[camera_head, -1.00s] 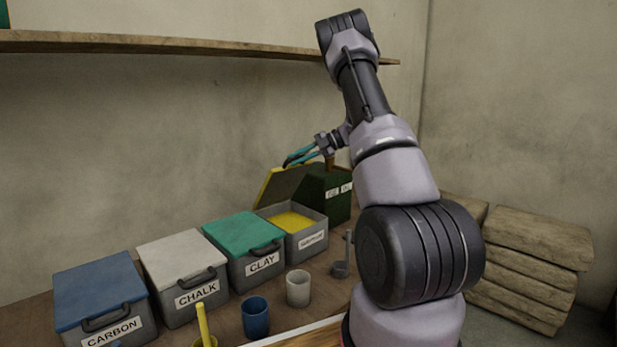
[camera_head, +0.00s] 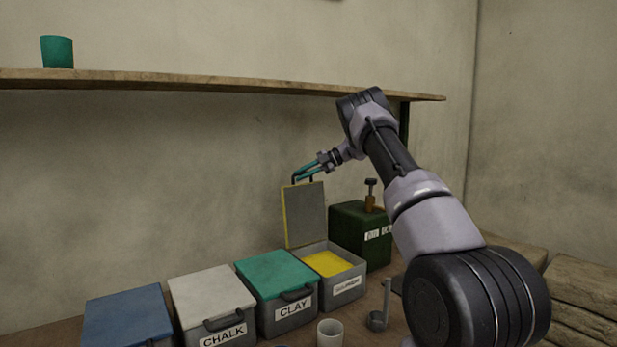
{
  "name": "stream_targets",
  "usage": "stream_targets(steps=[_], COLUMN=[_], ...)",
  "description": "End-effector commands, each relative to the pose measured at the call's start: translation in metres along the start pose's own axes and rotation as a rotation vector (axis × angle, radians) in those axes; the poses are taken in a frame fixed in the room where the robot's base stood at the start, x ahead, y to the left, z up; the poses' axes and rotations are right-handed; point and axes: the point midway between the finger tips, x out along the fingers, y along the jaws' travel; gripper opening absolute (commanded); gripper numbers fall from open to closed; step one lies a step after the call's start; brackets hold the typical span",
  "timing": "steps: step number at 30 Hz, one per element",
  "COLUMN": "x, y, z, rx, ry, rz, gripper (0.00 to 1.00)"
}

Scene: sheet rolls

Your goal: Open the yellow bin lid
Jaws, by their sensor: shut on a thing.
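The yellow bin (camera_head: 348,287) is a grey box with yellow contents (camera_head: 327,263), at the right end of a row of bins. Its lid (camera_head: 305,215) stands close to upright at the bin's back left, its grey underside facing me and a yellow edge showing on the left. My gripper (camera_head: 298,179) has teal fingers at the lid's top edge, shut on the lid's dark handle. The handle is small and partly hidden by the fingers.
Bins with a green lid (camera_head: 276,271), a white lid (camera_head: 212,297) and a blue lid (camera_head: 127,316) stand to the left, all closed. A dark green box (camera_head: 349,220) stands close on the right. A wooden shelf (camera_head: 220,84) runs above, holding a teal cup (camera_head: 57,52). A ladle (camera_head: 381,312) and a light cup (camera_head: 330,333) are in front.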

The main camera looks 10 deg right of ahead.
Motion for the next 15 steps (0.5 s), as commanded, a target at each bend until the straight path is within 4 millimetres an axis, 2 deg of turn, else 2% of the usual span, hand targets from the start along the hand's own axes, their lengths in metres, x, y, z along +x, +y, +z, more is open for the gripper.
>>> stream_targets(steps=[15], x=[0.0094], y=[0.0075], z=[0.0103], rx=[0.045], ry=[0.0], rz=[-0.044], gripper=[0.0])
